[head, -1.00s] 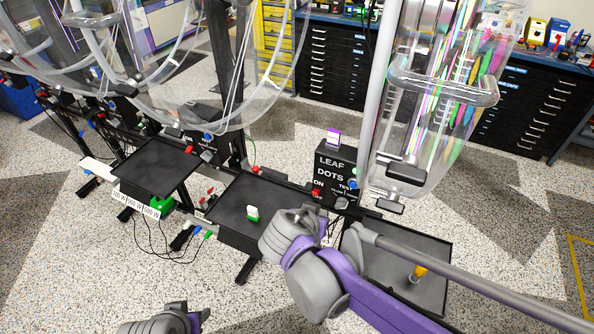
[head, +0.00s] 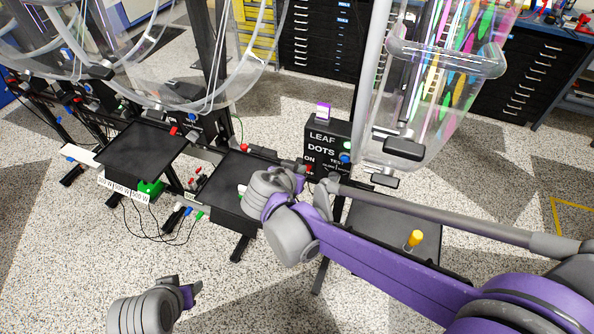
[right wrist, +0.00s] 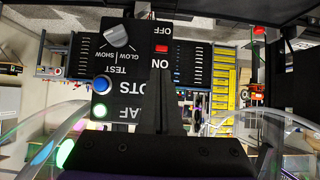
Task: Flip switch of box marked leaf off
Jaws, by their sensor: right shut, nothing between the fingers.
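The black box marked LEAF (head: 322,137) stands upright behind my right arm in the head view, with its lower front partly hidden. In the right wrist view the same box (right wrist: 125,68) appears upside down. It shows a red switch (right wrist: 161,48) between the words OFF and ON, a grey knob (right wrist: 116,37), a blue button (right wrist: 102,84) and a green light (right wrist: 98,110). My right gripper (right wrist: 165,75) is shut and empty, its fingertips at the box face close to the switch; contact cannot be told. My left gripper (head: 194,288) is low at the left, away from the box.
A clear acrylic wheel part (head: 435,90) hangs right of the box. A black tray with a yellow peg (head: 414,239) lies below my right arm. Other black trays (head: 140,152) and cables are at the left. Speckled floor (head: 70,265) is open in front.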

